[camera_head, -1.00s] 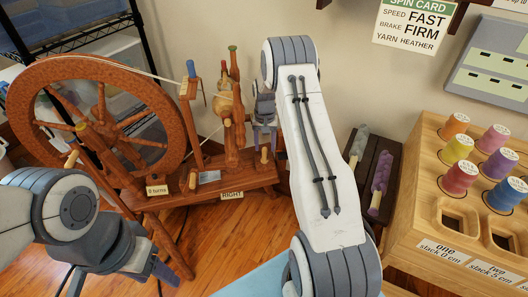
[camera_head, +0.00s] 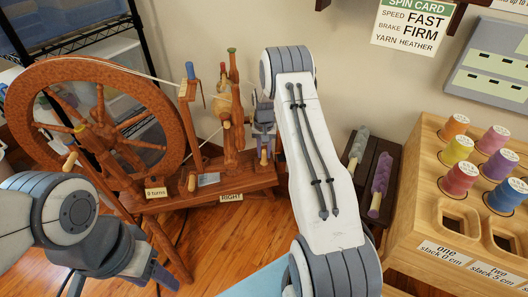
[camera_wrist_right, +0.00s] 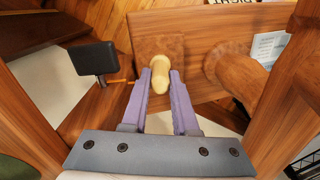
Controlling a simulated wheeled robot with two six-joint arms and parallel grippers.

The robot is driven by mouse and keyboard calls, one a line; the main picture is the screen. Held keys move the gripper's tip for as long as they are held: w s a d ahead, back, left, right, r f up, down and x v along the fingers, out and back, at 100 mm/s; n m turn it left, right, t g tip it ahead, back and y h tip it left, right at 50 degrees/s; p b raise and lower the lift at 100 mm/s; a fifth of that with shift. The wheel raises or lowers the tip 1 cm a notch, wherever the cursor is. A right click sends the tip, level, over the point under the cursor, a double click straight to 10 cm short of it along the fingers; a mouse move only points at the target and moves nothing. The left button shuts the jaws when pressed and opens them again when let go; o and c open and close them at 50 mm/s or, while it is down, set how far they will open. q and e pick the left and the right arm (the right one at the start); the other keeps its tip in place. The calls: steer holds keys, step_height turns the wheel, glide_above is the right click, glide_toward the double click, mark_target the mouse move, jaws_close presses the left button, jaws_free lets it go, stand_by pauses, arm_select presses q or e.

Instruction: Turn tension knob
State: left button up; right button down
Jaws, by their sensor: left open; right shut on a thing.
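The brown wooden spinning wheel (camera_head: 90,70) stands at the left with a round rim and several upright posts on a sloping base. A pale wooden knob (camera_head: 264,159) sticks up at the right end of the base, and it also shows in the right wrist view (camera_wrist_right: 168,66). My right gripper (camera_head: 264,146) reaches down from above, its purple fingers (camera_wrist_right: 160,92) shut on this knob. The fingers partly hide it. My left gripper (camera_head: 160,276) is open and empty at the lower left, apart from the wheel.
A spin card (camera_head: 411,22) on the wall reads speed fast, brake firm, yarn heather. A wooden rack (camera_head: 440,205) of coloured thread spools stands at the right. A dark box (camera_head: 372,168) with two yarn-wound rods is beside my right arm. A small "RIGHT" label (camera_head: 231,197) sits at the base's front.

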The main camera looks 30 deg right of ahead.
mark_target(264, 150)
steer(key=n+p, duration=0.2)
steer(key=n, duration=0.1)
steer(key=shift+r+n+p, duration=0.1)
steer(key=shift+n+p, duration=0.2)
steer(key=shift+n, duration=0.1)
steer(key=n+p, duration=0.1)
steer(key=n, duration=0.3)
steer(key=shift+n+p, duration=0.3)
steer(key=shift+p, duration=0.05)
steer(key=c, duration=0.7)
jaws_free()
step_height(264, 150, up, 10)
steer(key=shift+r+p, duration=0.15)
steer(key=shift+p, duration=0.75)
